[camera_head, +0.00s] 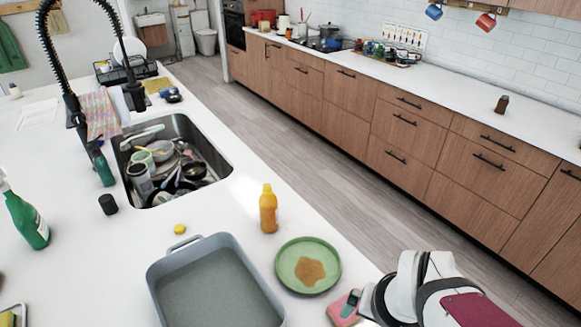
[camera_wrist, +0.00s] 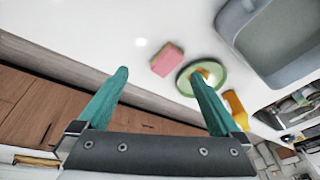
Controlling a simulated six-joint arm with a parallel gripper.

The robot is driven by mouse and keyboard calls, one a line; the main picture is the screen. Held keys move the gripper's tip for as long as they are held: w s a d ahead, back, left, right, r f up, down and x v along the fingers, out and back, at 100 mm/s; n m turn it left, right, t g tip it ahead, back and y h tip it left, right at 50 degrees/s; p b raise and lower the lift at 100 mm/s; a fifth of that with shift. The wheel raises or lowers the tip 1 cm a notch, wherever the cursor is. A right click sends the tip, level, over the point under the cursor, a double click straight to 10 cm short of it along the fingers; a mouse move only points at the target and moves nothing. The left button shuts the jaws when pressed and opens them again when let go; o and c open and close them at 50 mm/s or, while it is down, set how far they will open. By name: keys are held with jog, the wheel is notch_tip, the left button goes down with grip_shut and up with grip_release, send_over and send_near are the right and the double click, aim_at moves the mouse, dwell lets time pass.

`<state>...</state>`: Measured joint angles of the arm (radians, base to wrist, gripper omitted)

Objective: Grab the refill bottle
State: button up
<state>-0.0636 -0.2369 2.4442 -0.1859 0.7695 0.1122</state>
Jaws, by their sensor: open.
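An orange bottle (camera_head: 268,210) stands upright on the white counter, between the sink and the green plate. No readable label shows which is the refill bottle. My gripper (camera_wrist: 158,73) is open and empty, its teal fingers wide apart above the counter edge. In the head view my arm is at the bottom right, and the gripper is mostly hidden.
A green plate (camera_head: 291,277) with a brown stain lies near the orange bottle. A grey pan (camera_head: 151,277) is left of the plate. A pink sponge (camera_wrist: 167,59) lies near the counter edge. The sink (camera_head: 213,150) holds dirty dishes. A yellow round item (camera_head: 180,229) lies by the pan.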

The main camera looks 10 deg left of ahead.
jog(key=w+a+f+n+t, duration=0.2)
jog(key=w+t, duration=0.1)
jog(key=w, duration=0.7)
jog(key=n+t+y, duration=0.5)
jog(key=n+y, duration=0.2)
send_near(269, 194)
jog(key=s+d+f, duration=0.2)
jog(key=s, duration=0.1)
jog(key=x, duration=1.5)
jog(key=shift+w+a+f, duration=0.1)
jog(key=shift+f, duration=0.35)
jog(key=c, duration=1.5)
jog(key=shift+r, duration=0.2)
jog(key=shift+r, duration=1.9)
jog(key=shift+s+d+r, duration=0.2)
jog(key=shift+d+r, duration=0.95)
jog(key=shift+d, duration=0.75)
jog(key=shift+s+d+r, duration=0.25)
jog(key=shift+d+r, duration=0.9)
jog(key=shift+d, duration=0.8)
jog(key=shift+s+d+r, duration=0.2)
jog(key=shift+d+r, duration=0.9)
jog(key=shift+d, duration=0.8)
